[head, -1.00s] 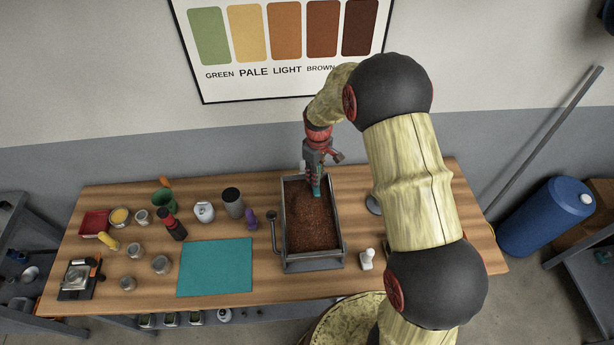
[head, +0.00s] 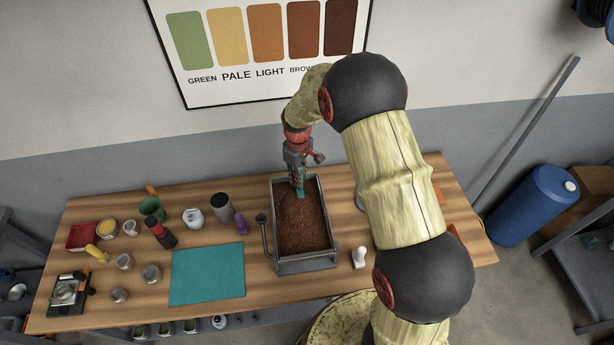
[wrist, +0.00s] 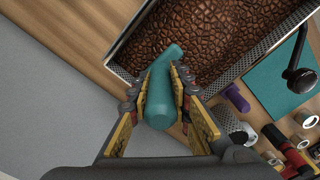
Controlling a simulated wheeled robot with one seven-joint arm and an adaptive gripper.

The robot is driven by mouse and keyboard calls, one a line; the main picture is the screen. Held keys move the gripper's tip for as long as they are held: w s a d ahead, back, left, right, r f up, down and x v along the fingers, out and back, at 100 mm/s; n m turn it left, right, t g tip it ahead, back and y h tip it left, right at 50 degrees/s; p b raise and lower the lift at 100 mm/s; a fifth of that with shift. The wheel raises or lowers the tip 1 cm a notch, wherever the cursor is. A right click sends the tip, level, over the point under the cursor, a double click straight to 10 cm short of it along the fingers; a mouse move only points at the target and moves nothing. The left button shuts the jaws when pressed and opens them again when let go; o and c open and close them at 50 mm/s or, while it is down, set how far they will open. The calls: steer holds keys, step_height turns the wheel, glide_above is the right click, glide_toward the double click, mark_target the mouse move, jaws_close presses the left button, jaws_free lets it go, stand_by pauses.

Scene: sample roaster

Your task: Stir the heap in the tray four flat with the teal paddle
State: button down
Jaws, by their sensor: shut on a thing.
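The tray (head: 308,263) is a grey metal box at the middle of the table, filled with brown beans (head: 303,225). The bean surface looks uneven, but its height is hard to judge. My gripper (head: 297,178) is over the back part of the tray, pointing down. It is shut on the teal paddle (head: 299,193), whose lower end is at the beans near the back wall. In the wrist view the paddle (wrist: 160,95) lies between the two yellow-padded fingers, with the tray's perforated wall (wrist: 128,45) beyond. Whether its tip is in the beans cannot be told.
Left of the tray are a purple object (head: 240,223), a dark grey cup (head: 221,206), a white jar (head: 193,218) and a teal mat (head: 207,273). A crank handle (head: 262,222) stands by the tray's left side. A white object (head: 359,257) stands on its right.

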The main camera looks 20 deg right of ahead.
steer(key=shift+w+a, duration=0.25)
steer(key=shift+a, duration=0.9)
steer(key=shift+w+a, duration=0.2)
steer(key=shift+a, duration=0.95)
steer(key=shift+w+a, duration=0.25)
steer(key=shift+a, duration=0.9)
steer(key=shift+s+d, duration=0.35)
steer(key=shift+d, duration=1.45)
steer(key=shift+s+d, duration=0.35)
steer(key=shift+d, duration=1.5)
steer(key=shift+s+d, duration=0.35)
steer(key=shift+d, duration=1.45)
steer(key=shift+r, duration=0.1)
step_height(320, 180, up, 6)
steer(key=p, duration=0.3)
steer(key=w+d+r+p, duration=0.1)
steer(key=w+d+r, duration=0.1)
steer(key=w, duration=0.8)
steer(key=shift+r, duration=0.45)
